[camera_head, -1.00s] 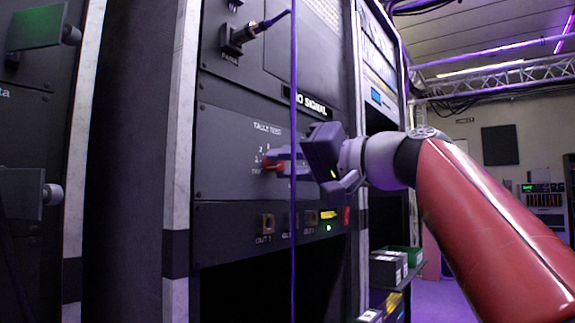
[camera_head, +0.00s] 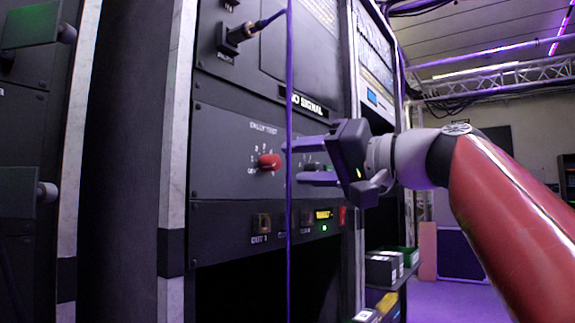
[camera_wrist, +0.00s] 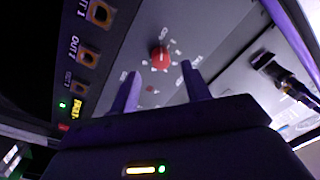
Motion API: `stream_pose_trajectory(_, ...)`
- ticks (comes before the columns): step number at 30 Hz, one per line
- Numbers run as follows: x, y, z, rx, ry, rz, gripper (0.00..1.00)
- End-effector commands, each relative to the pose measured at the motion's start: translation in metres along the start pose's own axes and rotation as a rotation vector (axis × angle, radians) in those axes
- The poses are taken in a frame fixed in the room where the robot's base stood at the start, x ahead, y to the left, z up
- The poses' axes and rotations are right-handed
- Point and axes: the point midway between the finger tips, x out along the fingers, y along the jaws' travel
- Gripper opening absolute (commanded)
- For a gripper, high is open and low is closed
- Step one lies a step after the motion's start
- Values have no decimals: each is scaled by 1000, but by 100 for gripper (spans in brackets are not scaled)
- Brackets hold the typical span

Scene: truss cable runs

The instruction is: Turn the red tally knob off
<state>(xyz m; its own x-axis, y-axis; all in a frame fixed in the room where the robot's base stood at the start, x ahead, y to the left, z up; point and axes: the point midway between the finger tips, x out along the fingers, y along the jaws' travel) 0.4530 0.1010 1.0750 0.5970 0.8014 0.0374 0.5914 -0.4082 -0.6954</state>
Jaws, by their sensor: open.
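The red tally knob (camera_head: 268,161) sits on the dark rack panel under the "TALLY TEST" label, with small position marks around its left side. It also shows in the wrist view (camera_wrist: 159,57), beyond and between my fingertips. My gripper (camera_head: 296,162) is open and empty, to the right of the knob in the head view and apart from it. The wrist view shows its two fingers (camera_wrist: 158,72) spread, with the panel in front of them. In the head view the knob's pointer direction is hard to tell.
A purple cable (camera_head: 289,230) hangs vertically in front of the panel, between knob and gripper in the head view. Below are output sockets (camera_head: 262,223) and a small red part (camera_head: 342,215). A plugged connector (camera_head: 238,36) sits above. Boxes (camera_head: 382,268) stand on a low shelf at right.

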Motion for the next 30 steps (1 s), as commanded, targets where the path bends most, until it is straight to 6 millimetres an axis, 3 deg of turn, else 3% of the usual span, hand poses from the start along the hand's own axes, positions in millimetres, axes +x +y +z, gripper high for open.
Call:
stream_pose_trajectory(3,-19,0,0,0,1,1,47)
stream_pose_trajectory(9,-34,0,1,0,-1,0,47)
stream_pose_trajectory(25,-35,1,2,5,-4,9,47)
stream_pose_trajectory(30,-39,28,22,65,-37,148,47)
